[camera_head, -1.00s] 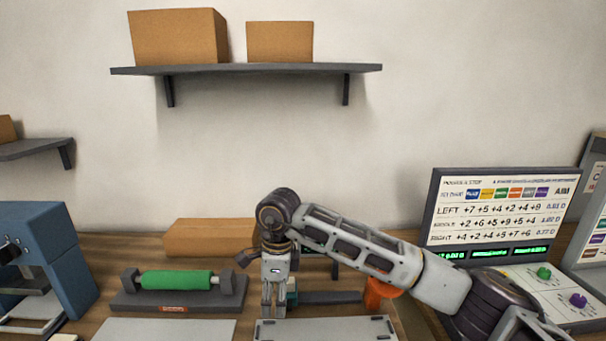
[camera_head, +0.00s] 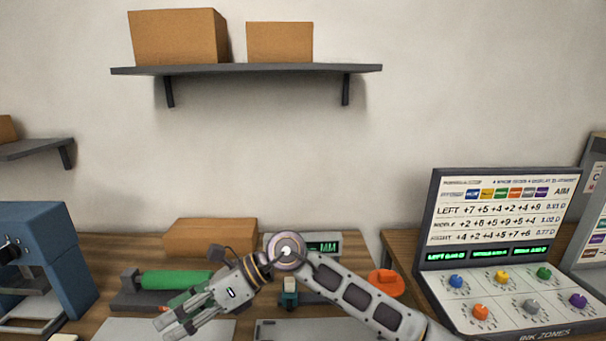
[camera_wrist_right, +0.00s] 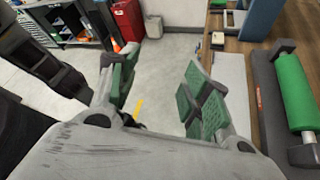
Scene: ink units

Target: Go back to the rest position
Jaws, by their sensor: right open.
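My right gripper (camera_head: 180,321) comes in from the lower right in the head view. It points down and left, above the bench in front of the green roller. In the right wrist view its two green-padded fingers (camera_wrist_right: 160,95) stand apart with nothing between them. The floor and the bench edge show beyond them. My left gripper is not in view.
The green roller (camera_head: 175,280) lies on its dark stand, with a cardboard box (camera_head: 210,236) behind. A small display (camera_head: 322,246) and an orange item (camera_head: 385,283) stand right of centre. The ink console (camera_head: 500,250) is at right, a blue machine (camera_head: 40,262) at left.

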